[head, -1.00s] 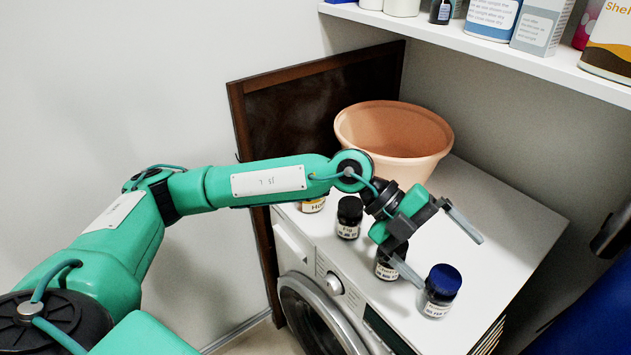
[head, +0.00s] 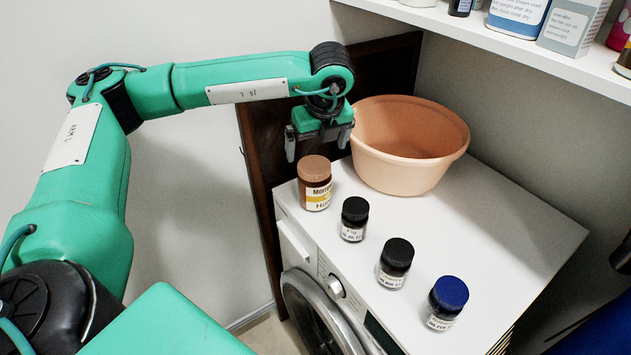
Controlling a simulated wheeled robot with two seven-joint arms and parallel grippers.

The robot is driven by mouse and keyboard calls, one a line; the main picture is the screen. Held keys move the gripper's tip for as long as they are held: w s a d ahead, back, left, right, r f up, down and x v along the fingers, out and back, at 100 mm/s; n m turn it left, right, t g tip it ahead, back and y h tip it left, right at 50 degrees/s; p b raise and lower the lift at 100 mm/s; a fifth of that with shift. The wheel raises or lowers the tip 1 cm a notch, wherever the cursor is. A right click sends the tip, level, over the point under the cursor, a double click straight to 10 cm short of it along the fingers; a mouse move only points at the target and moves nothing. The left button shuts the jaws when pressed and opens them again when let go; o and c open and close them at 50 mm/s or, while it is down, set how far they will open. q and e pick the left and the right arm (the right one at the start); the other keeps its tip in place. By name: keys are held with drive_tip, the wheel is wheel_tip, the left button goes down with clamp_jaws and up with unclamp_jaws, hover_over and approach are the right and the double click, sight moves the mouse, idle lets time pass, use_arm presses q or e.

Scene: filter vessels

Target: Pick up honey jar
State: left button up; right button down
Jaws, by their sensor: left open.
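The honey jar (head: 315,184) has a brown lid and a white and yellow label, partly readable as "Ho". It stands upright at the left back of the white washing machine top, the leftmost in a row of jars. My left gripper (head: 317,146) is open and empty, pointing down above and just behind the jar, apart from it as far as I can see. My right gripper does not show.
Two black-lidded jars (head: 354,219) (head: 395,263) and a blue-lidded jar (head: 446,302) continue the row toward the front right. A peach basin (head: 407,146) stands close behind the honey jar. The washing machine top (head: 490,220) is clear at right. A stocked shelf (head: 470,34) hangs above.

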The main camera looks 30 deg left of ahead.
sight(315, 166)
use_arm(q)
drive_tip(key=x, duration=0.5)
drive_tip(key=shift+a+f+p, duration=0.1)
drive_tip(key=shift+f+p, duration=0.2)
drive_tip(key=p+x, duration=0.1)
drive_tip(key=x, duration=0.3)
drive_tip(key=shift+w+f, duration=0.15)
drive_tip(key=shift+w+a+f+p, duration=0.1)
drive_tip(key=shift+f+p, duration=0.2)
drive_tip(key=shift+f, duration=0.3)
drive_tip(key=c, duration=0.9)
drive_tip(key=shift+r, duration=0.1)
drive_tip(key=c, duration=0.7)
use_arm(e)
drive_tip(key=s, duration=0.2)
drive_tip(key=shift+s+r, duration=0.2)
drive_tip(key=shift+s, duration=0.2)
use_arm(q)
drive_tip(key=shift+o, duration=0.2)
